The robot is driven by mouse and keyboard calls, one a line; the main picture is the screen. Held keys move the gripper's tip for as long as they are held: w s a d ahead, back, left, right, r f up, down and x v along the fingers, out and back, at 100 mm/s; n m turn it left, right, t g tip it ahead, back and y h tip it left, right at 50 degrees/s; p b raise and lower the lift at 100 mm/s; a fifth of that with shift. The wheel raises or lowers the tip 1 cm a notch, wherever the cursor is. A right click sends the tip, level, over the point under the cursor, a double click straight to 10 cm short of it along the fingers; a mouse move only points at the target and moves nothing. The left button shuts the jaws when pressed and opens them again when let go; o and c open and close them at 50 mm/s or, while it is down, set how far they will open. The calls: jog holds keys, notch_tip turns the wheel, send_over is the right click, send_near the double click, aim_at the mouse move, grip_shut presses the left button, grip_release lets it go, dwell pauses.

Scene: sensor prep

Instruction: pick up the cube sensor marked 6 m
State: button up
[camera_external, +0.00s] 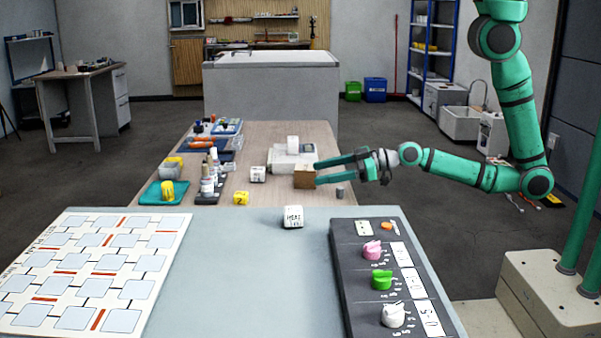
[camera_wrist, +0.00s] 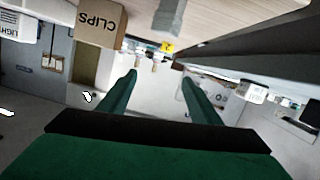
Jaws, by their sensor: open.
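I cannot make out which cube is marked 6 m. In the external view, a white cube with black lettering that seems to read HEAT (camera_external: 293,217) sits on the near grey bench. Another white marked cube (camera_external: 258,174) and a small yellow marked cube (camera_external: 241,198) sit on the wooden table. A yellow cube also shows in the wrist view (camera_wrist: 168,47). A white lettered object (camera_wrist: 254,92) is at the right there, its text unreadable. My gripper (camera_external: 320,170) is open and empty at the wooden table's right side, fingers pointing left, close to a brown box.
The brown CLIPS box (camera_external: 304,177) shows upside down in the wrist view (camera_wrist: 98,27). A small grey cylinder (camera_external: 339,192) stands nearby. Bottles (camera_external: 207,187) crowd the left.

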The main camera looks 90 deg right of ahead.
jog(key=w+d+r, duration=0.1)
jog(key=w+d, duration=0.4)
jog(key=w, duration=0.3)
jog(key=m+g, duration=0.1)
jog(key=g, duration=0.1)
send_near(260, 169)
jog(key=shift+w+d+r+y, duration=0.15)
jog(key=shift+d+y, duration=0.15)
jog(key=shift+w+d, duration=0.1)
jog(key=shift+w, duration=0.2)
jog(key=x, duration=1)
jog(key=shift+f, duration=0.3)
jog(key=c, duration=1.1)
